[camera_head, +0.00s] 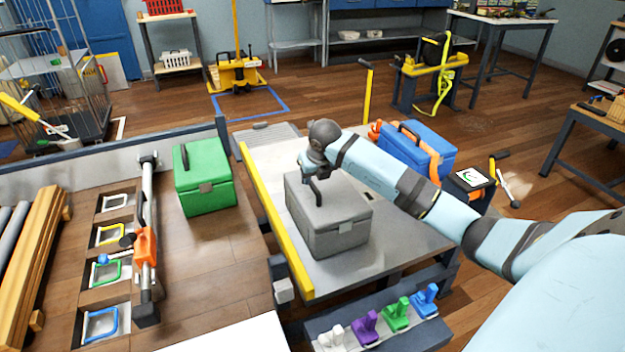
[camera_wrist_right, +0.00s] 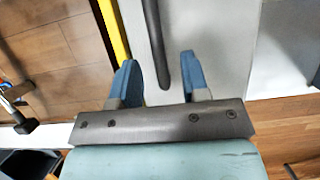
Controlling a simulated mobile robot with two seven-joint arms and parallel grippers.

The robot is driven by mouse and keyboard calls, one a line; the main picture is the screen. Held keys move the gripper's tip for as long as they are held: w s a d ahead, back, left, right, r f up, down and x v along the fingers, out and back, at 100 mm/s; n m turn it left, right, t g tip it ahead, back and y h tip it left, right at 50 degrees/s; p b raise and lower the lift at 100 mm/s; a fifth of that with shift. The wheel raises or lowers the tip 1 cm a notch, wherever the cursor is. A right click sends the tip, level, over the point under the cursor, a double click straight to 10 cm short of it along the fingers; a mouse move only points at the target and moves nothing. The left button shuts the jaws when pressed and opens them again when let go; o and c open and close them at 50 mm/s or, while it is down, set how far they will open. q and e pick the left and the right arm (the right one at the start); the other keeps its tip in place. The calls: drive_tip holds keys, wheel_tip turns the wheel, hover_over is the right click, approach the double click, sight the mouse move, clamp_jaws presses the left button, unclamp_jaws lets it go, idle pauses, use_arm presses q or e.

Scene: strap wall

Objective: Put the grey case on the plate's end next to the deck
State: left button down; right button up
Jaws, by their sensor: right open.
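The grey case (camera_head: 328,218) stands upright on the grey plate (camera_head: 385,245), near its yellow-edged side by the wooden deck (camera_head: 222,255). Its dark handle (camera_head: 316,190) is on the lid. My right gripper (camera_head: 313,172) is over the lid at the handle. In the right wrist view, its two blue fingers (camera_wrist_right: 157,80) are apart, with the dark handle bar (camera_wrist_right: 154,40) between them; I cannot tell whether they touch it. The wrist hides part of the lid in the head view. My left gripper is not in view.
A green case (camera_head: 203,178) stands on the deck. A yellow strip (camera_head: 277,220) runs along the edge between deck and plate. A blue case (camera_head: 418,150) with orange straps sits at the plate's far right. Coloured clips (camera_head: 397,312) are on a front rack.

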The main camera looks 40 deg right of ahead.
drive_tip(key=p+v, duration=0.1)
drive_tip(key=v, duration=0.5)
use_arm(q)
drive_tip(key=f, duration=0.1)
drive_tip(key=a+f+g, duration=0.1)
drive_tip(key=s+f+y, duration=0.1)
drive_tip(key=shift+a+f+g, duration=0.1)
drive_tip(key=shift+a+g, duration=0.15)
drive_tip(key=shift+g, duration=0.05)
use_arm(e)
drive_tip(key=shift+s+a+r, duration=0.15)
drive_tip(key=shift+s+r, duration=0.05)
drive_tip(key=shift+r, duration=0.2)
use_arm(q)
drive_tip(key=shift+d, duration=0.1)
